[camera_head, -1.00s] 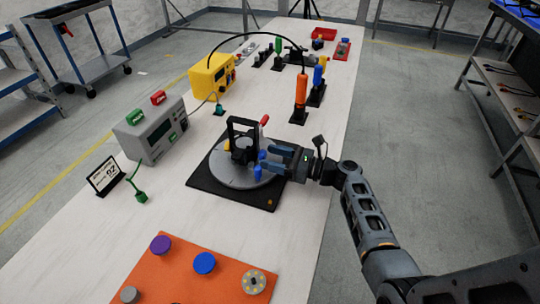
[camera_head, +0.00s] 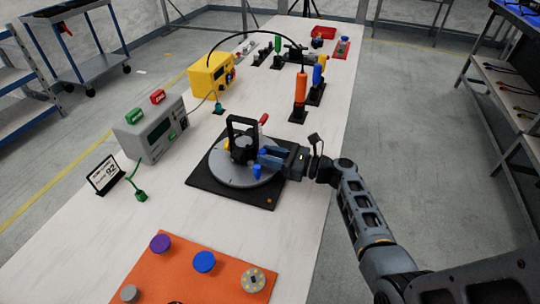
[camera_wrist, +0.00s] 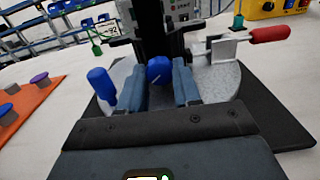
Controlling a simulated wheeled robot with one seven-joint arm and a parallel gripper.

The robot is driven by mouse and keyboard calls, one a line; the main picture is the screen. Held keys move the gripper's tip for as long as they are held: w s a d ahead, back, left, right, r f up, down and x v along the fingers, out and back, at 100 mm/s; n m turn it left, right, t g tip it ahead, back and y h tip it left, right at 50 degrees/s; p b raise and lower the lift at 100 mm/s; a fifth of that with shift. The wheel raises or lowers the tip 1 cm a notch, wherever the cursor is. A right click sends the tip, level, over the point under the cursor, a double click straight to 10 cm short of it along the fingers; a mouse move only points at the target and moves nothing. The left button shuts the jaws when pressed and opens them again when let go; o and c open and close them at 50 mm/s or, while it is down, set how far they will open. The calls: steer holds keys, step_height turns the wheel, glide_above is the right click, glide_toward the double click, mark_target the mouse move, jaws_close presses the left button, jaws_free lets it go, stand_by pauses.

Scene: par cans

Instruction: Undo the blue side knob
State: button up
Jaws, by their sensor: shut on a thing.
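A black and grey fixture with a round grey turntable (camera_head: 222,173) stands on a black square base (camera_head: 207,190). The blue side knob (camera_wrist: 158,69) faces my wrist camera at the foot of the dark upright. My gripper (camera_wrist: 160,84) has one blue-grey finger on each side of this knob and is shut on it. In the head view my gripper (camera_head: 268,158) reaches the fixture from the right and mostly hides the knob. A separate blue handle (camera_wrist: 101,86) stands left of the fingers; it also shows in the head view (camera_head: 257,171).
A red-tipped lever (camera_wrist: 268,34) sticks out at the right of the fixture in the wrist view. A grey box (camera_head: 152,130) and a yellow box (camera_head: 211,75) stand behind it. An orange board with knobs (camera_head: 195,272) lies in front. An orange-handled tool (camera_head: 300,88) stands farther back.

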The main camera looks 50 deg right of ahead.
steer(key=shift+f+n+b, duration=0.15)
steer(key=shift+n+b, duration=0.55)
steer(key=shift+n, duration=0.1)
steer(key=shift+r+n+b, duration=0.2)
steer(key=shift+n+b, duration=0.1)
steer(key=shift+n, duration=0.5)
steer(key=o, duration=1.1)
steer(key=shift+c, duration=0.2)
steer(key=shift+b+v, duration=0.45)
steer(key=shift+v, duration=3.45)
steer(key=shift+s, duration=0.1)
